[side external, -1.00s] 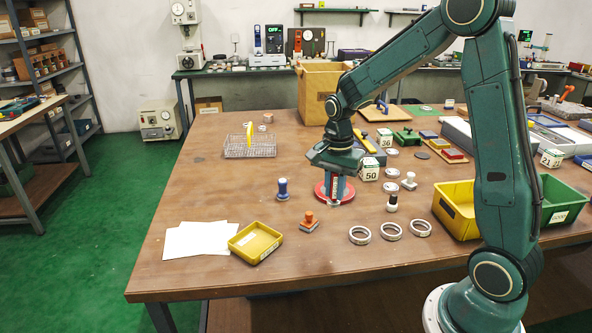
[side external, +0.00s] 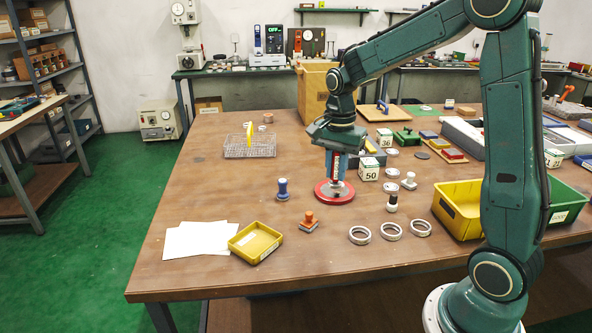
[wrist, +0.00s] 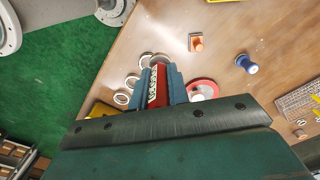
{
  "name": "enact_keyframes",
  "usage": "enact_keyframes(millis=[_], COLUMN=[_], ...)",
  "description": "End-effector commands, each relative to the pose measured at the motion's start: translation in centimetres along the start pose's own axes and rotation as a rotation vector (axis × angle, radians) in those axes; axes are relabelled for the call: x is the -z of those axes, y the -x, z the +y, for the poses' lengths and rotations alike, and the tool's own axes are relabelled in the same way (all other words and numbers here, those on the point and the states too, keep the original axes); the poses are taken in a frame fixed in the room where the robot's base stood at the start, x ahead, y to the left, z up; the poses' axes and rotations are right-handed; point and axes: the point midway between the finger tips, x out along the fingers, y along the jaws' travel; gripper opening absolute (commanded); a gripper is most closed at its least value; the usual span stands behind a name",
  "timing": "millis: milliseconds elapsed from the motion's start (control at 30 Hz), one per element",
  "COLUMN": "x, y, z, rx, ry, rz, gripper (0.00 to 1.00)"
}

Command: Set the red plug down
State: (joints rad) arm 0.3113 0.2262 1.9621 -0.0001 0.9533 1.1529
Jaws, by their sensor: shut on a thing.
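My gripper (side external: 337,166) is shut on the red plug (wrist: 157,86), a red piece with pale lettering between the two blue fingers in the wrist view. In the side view the fingers point down, above a round red base (side external: 334,194) with a pale centre that stands on the table. The red base also shows just right of the fingers in the wrist view (wrist: 211,86). The fingers hide most of the plug in the side view. I cannot tell whether its lower end touches the base.
A blue-handled stamp (side external: 282,190), an orange-handled stamp (side external: 309,222) and a black-and-white one (side external: 392,203) stand nearby. Several metal rings (side external: 360,235) lie in front. A number 50 block (side external: 368,170) is close on the right.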

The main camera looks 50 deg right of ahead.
Motion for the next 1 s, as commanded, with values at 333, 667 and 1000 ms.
enact_keyframes(millis=[333,667,1000], x=[-0.2,-1.5,-4.6], y=[0.2,1.0,1.6], z=[-1.4,-7.1,-14.2], rx=[0.002,0.000,0.001], ry=[0.006,0.031,0.062], rz=[0.001,0.001,0.002], gripper=[0.00,0.00,0.00])
